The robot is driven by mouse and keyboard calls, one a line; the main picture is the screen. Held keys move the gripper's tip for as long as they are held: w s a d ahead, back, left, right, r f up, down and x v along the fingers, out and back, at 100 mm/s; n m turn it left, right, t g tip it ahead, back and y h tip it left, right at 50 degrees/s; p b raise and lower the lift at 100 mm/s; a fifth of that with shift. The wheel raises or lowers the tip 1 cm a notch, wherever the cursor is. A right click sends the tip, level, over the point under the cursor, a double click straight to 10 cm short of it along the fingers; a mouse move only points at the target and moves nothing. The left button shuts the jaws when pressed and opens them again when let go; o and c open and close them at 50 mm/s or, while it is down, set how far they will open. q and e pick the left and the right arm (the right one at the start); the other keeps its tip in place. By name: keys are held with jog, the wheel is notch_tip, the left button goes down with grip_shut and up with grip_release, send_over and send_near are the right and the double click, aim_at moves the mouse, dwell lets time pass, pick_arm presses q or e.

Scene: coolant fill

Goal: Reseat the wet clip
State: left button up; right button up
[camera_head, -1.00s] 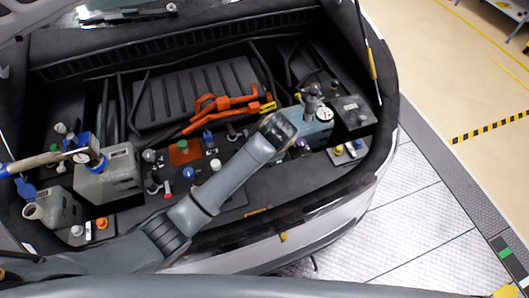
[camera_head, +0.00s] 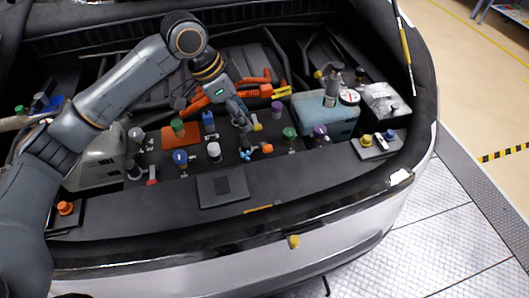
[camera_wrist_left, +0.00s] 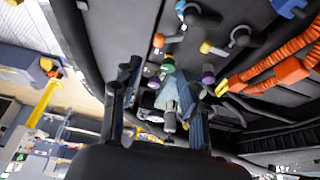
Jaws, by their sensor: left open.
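My left gripper (camera_head: 245,128) reaches down over the engine bay among small capped fittings; in the left wrist view (camera_wrist_left: 160,95) its two fingers stand apart with nothing held between them. I cannot tell which small part is the wet clip. Near the fingertips are a blue piece (camera_head: 247,155), an orange-ended fitting (camera_head: 267,149) and a yellow-ended fitting (camera_head: 257,127). A green-capped fitting (camera_head: 289,133) stands to their right; a green cap also shows in the left wrist view (camera_wrist_left: 168,67). The right gripper is not in view.
A teal tank (camera_head: 325,118) with a gauge (camera_head: 349,97) stands right of the gripper. Orange cables (camera_head: 245,88) run behind it. White-capped (camera_head: 214,151) and blue-capped (camera_head: 181,158) fittings stand to the left. A flat dark plate (camera_head: 222,188) lies in front.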

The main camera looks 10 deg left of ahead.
aim_at(265, 146)
pick_arm(q)
jog(key=p+x, duration=0.1)
jog(key=x, duration=1.2)
jog(key=shift+d+f, duration=0.25)
